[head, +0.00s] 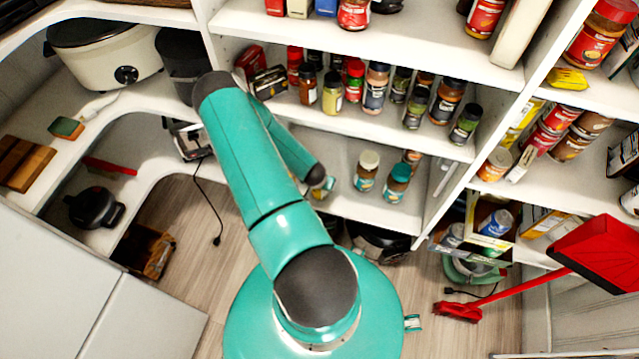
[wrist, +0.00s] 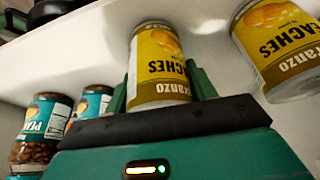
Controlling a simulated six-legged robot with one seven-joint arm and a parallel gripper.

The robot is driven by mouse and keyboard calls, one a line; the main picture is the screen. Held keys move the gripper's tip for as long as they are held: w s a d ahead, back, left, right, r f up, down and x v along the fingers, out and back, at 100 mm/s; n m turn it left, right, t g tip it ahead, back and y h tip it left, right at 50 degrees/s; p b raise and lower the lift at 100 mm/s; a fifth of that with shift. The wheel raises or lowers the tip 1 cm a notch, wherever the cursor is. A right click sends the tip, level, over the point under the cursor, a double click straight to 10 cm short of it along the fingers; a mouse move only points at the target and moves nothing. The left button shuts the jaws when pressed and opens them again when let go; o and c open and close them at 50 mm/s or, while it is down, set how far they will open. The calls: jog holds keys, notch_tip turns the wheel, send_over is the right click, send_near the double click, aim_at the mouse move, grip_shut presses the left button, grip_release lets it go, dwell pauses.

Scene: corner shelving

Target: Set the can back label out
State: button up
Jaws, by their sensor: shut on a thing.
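In the wrist view a yellow can (wrist: 158,62) stands between the two green fingers of my gripper (wrist: 160,84), which is shut on it. A white strip shows along the can's left side.
Two teal-labelled jars (wrist: 42,130) (wrist: 90,104) are left of the gripper in the wrist view; jars (head: 366,171) (head: 397,183) stand right of it in the head view. A shelf of several spice jars (head: 332,93) is above. A red dustpan (head: 600,253) is at right.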

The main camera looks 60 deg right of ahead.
jog(key=shift+f, duration=0.25)
jog(key=o, duration=1.4)
jog(key=v, duration=1.3)
jog(key=shift+r, duration=0.4)
jog(key=shift+w, duration=0.1)
